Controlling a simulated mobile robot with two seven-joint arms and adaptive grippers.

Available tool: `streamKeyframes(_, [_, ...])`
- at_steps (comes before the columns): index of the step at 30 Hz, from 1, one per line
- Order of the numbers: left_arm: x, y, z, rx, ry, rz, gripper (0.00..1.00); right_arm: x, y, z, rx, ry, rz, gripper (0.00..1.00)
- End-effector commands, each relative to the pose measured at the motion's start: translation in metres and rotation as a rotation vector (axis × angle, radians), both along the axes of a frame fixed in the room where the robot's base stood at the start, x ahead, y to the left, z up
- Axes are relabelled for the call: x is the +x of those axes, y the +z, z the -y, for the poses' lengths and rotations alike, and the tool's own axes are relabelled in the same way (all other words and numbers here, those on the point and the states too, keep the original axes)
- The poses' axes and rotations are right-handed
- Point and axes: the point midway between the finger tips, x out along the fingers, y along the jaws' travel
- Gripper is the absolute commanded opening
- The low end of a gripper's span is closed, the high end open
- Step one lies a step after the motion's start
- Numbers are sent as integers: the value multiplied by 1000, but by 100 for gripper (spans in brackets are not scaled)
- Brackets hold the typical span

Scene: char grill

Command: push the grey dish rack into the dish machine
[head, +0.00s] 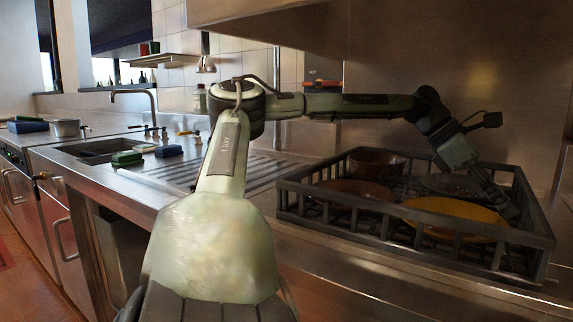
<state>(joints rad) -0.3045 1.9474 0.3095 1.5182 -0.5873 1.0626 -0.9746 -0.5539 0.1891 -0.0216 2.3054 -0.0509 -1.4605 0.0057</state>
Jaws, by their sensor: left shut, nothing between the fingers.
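The grey dish rack (345,199) sits on the steel counter at the right, under a steel hood (400,25). It holds a brown bowl (376,163), a brown plate (345,190), a yellow plate (455,217) and a dark grey plate (455,186). My left arm reaches across above the rack and bends down at its right end. My left gripper (508,208) is shut and empty, low at the rack's right side by the yellow plate. I cannot tell whether it touches the rack. My right gripper is out of view. No dish machine opening can be made out clearly.
Left of the rack is a ribbed steel drainboard (262,172), mostly clear, then a sink (95,150) with a tap (135,93). Green (127,158) and blue (169,151) items lie by the sink. A pot (67,127) stands farther left. A steel wall rises behind the rack.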

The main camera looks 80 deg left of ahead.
Motion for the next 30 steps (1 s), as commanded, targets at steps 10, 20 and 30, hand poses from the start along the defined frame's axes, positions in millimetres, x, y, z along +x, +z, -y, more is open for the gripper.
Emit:
streamKeyframes(10, [0, 0, 0, 0, -1, -1, 0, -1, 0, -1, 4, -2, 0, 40])
streamKeyframes(20, [-18, 32, -23, -2, 2, 7, 0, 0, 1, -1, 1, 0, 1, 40])
streamKeyframes(30, [-48, 76, -58, -2, 1, 2, 0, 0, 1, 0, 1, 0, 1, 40])
